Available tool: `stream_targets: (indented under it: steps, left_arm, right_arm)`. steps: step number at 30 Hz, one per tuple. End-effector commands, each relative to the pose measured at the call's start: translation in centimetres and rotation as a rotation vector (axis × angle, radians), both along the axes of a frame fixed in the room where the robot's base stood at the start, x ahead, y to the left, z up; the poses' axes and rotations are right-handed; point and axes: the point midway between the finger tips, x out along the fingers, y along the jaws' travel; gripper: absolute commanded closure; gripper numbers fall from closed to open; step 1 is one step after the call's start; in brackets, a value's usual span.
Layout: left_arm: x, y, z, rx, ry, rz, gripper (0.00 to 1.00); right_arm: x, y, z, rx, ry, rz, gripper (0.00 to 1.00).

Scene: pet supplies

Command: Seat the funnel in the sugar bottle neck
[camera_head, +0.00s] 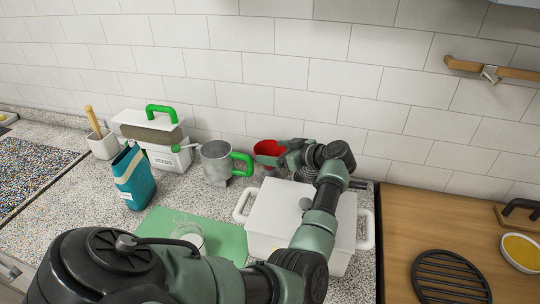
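A red, open-topped piece that looks like the funnel (267,147) is near the back wall, right of a metal mug. My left gripper (282,157) is at its right side, touching or very close. The fingers are small and partly hidden, so I cannot tell whether they are closed on it. A clear, glass-like vessel (186,226), possibly the sugar bottle, stands on a green mat (230,236); my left arm hides its lower part. My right gripper is out of view.
A white lidded box (268,212) with side handles stands under my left arm. The metal mug (215,160) has a green handle. A teal carton (133,178), a white container (165,157) and a white pot (103,146) stand left. A wooden surface (400,225) lies right.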

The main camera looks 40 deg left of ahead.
Motion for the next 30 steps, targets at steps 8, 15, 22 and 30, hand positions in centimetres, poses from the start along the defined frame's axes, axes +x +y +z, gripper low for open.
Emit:
stream_targets:
  steps: [8, 15, 22, 30]
  left_arm:
    - [0.0, 0.0, 0.0, 0.000, 0.000, 0.000, 0.60]
    - [0.0, -0.1, 0.5, -0.001, -0.001, -0.001, 0.60]
    - [0.1, -0.1, 3.7, -0.001, -0.006, 0.000, 0.60]
    - [0.1, -0.1, 10.9, -0.001, -0.009, 0.002, 0.60]
  right_arm:
    - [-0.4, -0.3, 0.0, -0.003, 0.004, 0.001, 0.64]
    - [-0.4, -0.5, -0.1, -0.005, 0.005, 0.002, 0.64]
    - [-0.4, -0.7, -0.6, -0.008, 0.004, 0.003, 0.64]
    - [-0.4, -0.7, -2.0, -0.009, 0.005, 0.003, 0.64]
